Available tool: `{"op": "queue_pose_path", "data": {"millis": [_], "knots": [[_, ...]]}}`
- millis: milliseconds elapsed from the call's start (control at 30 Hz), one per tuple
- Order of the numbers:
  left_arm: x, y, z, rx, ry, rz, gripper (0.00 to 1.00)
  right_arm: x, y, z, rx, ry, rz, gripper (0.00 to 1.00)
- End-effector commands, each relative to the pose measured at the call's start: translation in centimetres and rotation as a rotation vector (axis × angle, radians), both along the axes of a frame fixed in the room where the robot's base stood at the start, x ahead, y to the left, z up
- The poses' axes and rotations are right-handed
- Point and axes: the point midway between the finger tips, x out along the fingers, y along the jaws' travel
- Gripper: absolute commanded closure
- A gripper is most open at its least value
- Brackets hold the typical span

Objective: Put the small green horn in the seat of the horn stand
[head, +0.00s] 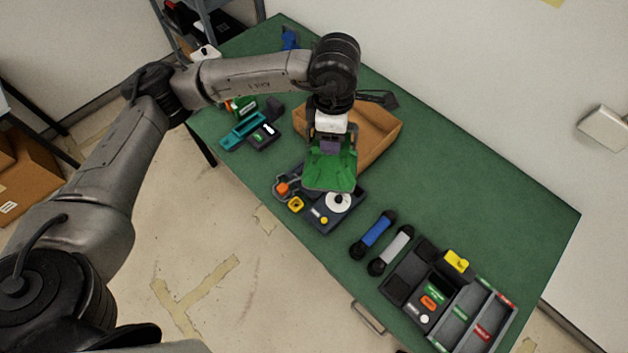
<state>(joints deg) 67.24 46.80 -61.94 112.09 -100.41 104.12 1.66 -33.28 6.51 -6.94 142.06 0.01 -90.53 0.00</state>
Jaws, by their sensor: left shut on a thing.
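My left gripper (331,143) is shut on the small green horn (331,168) and holds it with its wide flared mouth toward the near side. In the head view the horn overlaps the front of the cardboard box and the far edge of a dark base (319,215) with a white disc (339,201) and a yellow button. This base may be the horn stand, but I cannot tell for sure. The gap between horn and base cannot be judged. The fingertips are partly hidden by the horn. My right gripper is not in view.
A blue handset (374,235) and a grey handset (391,250) lie to the right, beside a dark divided console (408,277) with a yellow piece (457,262). A teal tray (243,131) lies left. The table's right back is clear.

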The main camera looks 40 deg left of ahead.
Motion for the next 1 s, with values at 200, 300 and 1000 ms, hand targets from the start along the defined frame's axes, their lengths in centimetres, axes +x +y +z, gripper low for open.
{"op": "queue_pose_path", "data": {"millis": [200,300,1000], "knots": [[0.8,0.9,-5.6,-0.007,0.012,0.485,0.97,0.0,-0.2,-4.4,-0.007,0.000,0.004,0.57],[1.1,1.3,-7.7,-0.009,0.018,0.712,0.97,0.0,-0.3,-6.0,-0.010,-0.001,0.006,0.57],[2.6,4.4,-21.7,-0.007,0.039,2.172,0.97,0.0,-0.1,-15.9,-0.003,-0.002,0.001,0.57]]}}
